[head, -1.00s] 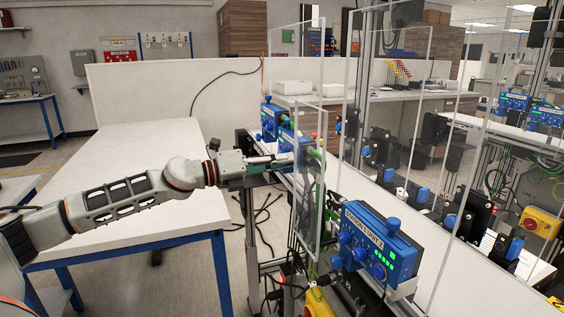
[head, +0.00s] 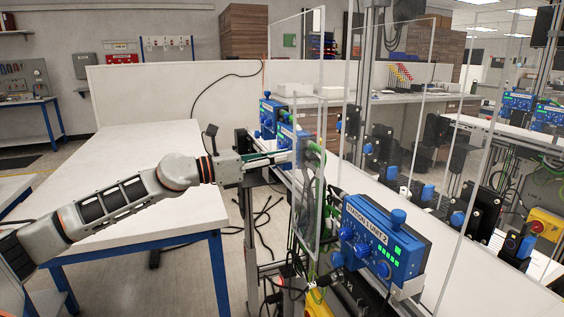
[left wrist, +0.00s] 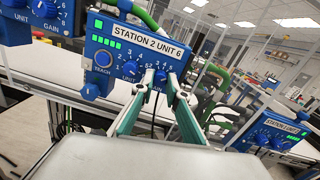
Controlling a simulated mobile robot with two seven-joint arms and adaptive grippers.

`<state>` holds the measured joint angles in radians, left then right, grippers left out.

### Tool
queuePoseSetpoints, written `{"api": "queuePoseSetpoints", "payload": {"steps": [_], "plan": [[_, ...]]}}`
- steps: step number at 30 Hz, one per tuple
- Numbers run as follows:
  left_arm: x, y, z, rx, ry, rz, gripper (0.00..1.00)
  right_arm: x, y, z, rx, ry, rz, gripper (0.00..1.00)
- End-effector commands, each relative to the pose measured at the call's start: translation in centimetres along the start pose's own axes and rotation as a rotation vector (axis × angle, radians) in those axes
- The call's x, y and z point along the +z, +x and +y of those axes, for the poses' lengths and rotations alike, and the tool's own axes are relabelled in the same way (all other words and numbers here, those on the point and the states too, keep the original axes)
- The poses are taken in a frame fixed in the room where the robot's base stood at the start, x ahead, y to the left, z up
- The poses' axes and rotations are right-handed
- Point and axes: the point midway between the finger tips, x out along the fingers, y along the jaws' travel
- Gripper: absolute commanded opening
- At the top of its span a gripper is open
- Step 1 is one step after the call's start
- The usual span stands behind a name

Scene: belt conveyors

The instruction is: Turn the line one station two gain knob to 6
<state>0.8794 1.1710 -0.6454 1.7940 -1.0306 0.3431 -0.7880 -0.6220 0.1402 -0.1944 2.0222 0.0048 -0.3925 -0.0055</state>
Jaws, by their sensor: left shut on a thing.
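The station two box is blue, labelled "STATION 2 UNIT 6", in the left wrist view (left wrist: 108,62); in the head view it (head: 287,134) stands beyond the clear panel's near edge. Its face has a teach button, a unit knob (left wrist: 130,70) and a blue gain knob (left wrist: 159,80). My left gripper (left wrist: 160,77) is shut on the gain knob, one finger on each side. The fingers partly cover the knob and its scale, so I cannot read its pointer. In the head view my left gripper (head: 282,158) reaches the box from the left. My right gripper is not in view.
A blue box labelled "STATION 1 UNIT 2" (head: 384,240) stands nearer. Another blue box (head: 268,114) is behind the station two box. A clear panel (head: 311,190) rises close to my gripper. A white table (head: 140,190) lies left.

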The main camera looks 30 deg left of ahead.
Motion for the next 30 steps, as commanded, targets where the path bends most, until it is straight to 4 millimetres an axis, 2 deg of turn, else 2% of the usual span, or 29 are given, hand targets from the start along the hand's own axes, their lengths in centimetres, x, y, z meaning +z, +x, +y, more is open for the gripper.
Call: {"api": "queuePoseSetpoints", "payload": {"steps": [12, 28, 29, 30], "plan": [[-0.04, 0.01, 0.09, -0.006, 0.179, -0.008, 0.0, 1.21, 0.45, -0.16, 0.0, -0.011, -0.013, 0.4], [0.21, -0.02, 0.02, -0.007, 0.201, -0.01, 0.0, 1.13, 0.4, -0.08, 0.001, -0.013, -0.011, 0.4], [0.22, -0.02, 0.03, -0.007, 0.201, -0.011, 0.22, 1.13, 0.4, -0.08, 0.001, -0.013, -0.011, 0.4], [0.21, -0.02, 0.02, -0.007, 0.201, -0.011, 0.32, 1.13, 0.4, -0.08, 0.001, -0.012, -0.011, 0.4]]}}
